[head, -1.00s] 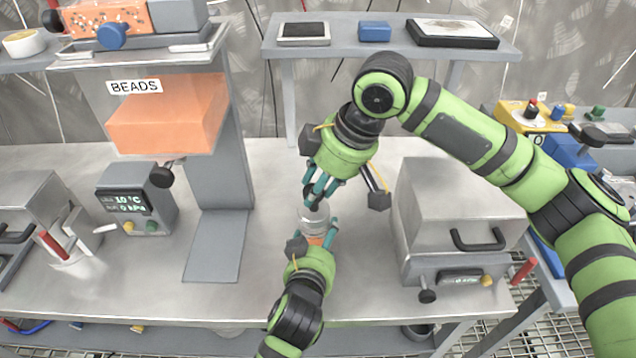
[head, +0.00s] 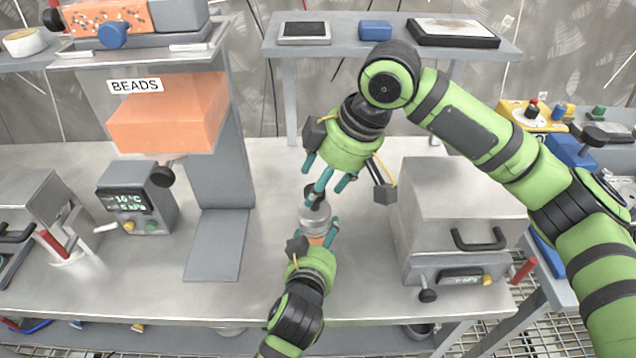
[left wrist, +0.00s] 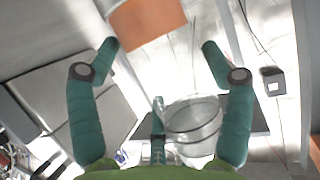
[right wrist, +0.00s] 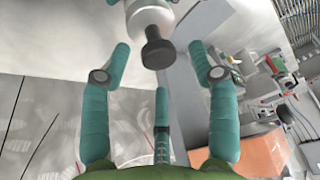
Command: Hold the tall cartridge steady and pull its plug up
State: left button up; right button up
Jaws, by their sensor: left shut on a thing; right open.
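The tall cartridge (head: 315,222) stands upright on the bench in the head view, with a pale ringed upper part and orange low down. My left gripper (head: 318,238) is shut on the cartridge from the near side. The plug (right wrist: 158,48) is a dark knob on a pale neck at the cartridge's top. My right gripper (head: 325,188) is open above the cartridge. Its fingers stand to either side of the plug in the right wrist view; no contact with it shows.
The bead hopper (head: 165,120) and its grey plate (head: 215,258) are on the left. A metal box (head: 455,200) with a handle stands close on the right. A raised shelf (head: 340,50) runs behind. Bare bench lies between plate and cartridge.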

jog(key=v, duration=1)
jog(key=shift+r, duration=0.15)
jog(key=shift+d, duration=0.1)
pick_arm(q)
jog(key=o, duration=1.2)
